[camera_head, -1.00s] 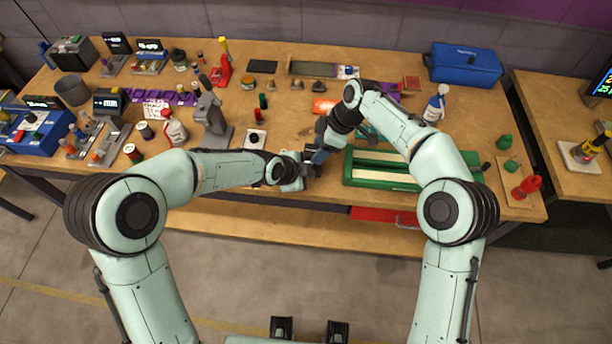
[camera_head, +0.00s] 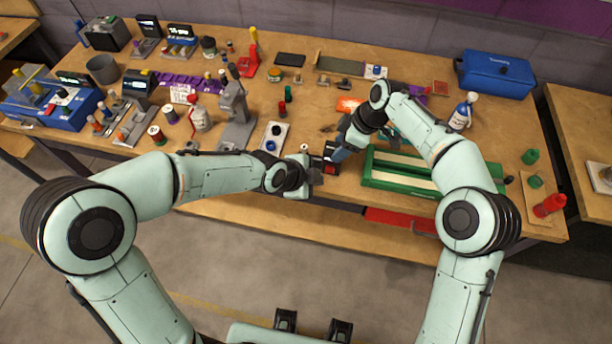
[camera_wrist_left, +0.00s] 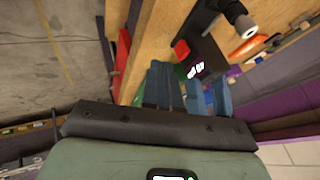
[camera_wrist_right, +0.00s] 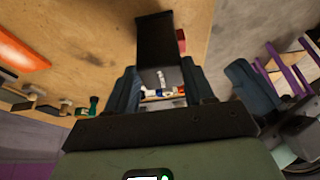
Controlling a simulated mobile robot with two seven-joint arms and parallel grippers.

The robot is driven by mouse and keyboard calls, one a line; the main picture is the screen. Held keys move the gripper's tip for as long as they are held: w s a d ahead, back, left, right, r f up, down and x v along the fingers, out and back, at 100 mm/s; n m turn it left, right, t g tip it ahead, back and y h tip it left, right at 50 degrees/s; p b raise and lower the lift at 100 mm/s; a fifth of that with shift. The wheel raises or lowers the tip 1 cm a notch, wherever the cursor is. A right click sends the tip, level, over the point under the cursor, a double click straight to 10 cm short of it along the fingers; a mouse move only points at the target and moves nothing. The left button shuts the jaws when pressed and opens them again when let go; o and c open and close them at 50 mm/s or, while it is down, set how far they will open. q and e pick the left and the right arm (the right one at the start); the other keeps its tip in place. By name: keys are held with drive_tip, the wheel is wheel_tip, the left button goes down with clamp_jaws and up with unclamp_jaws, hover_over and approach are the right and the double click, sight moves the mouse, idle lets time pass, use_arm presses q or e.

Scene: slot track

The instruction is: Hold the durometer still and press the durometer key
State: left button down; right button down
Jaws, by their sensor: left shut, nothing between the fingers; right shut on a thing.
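The durometer is a dark box with a small lit display (camera_wrist_left: 196,70) and a red key (camera_wrist_left: 181,49) on its side in the left wrist view. In the head view the durometer (camera_head: 330,160) sits near the table's front edge, partly hidden by my grippers. My right gripper (camera_head: 338,153) is shut on its dark body, which also shows between the fingers in the right wrist view (camera_wrist_right: 155,38). My left gripper (camera_head: 316,177) is shut and empty, just in front of the durometer. In the left wrist view its blue fingertips (camera_wrist_left: 163,72) are close below the red key, seemingly apart from it.
A green-edged box (camera_head: 400,170) stands right of the durometer. A white plate with a blue knob (camera_head: 271,144) and a grey stand (camera_head: 236,125) are to the left. A blue toolbox (camera_head: 495,74) is at the back right. A red drawer (camera_head: 400,220) is below the table edge.

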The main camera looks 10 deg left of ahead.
use_arm(q)
drive_tip(key=v, duration=0.5)
drive_tip(key=shift+s, duration=0.1)
use_arm(e)
drive_tip(key=shift+d+f, duration=0.1)
drive_tip(key=shift+c, duration=1.7)
unclamp_jaws()
drive_tip(key=shift+w, duration=0.1)
use_arm(q)
drive_tip(key=shift+d, duration=0.1)
use_arm(e)
drive_tip(key=v, duration=1.2)
use_arm(q)
drive_tip(key=shift+f, duration=0.1)
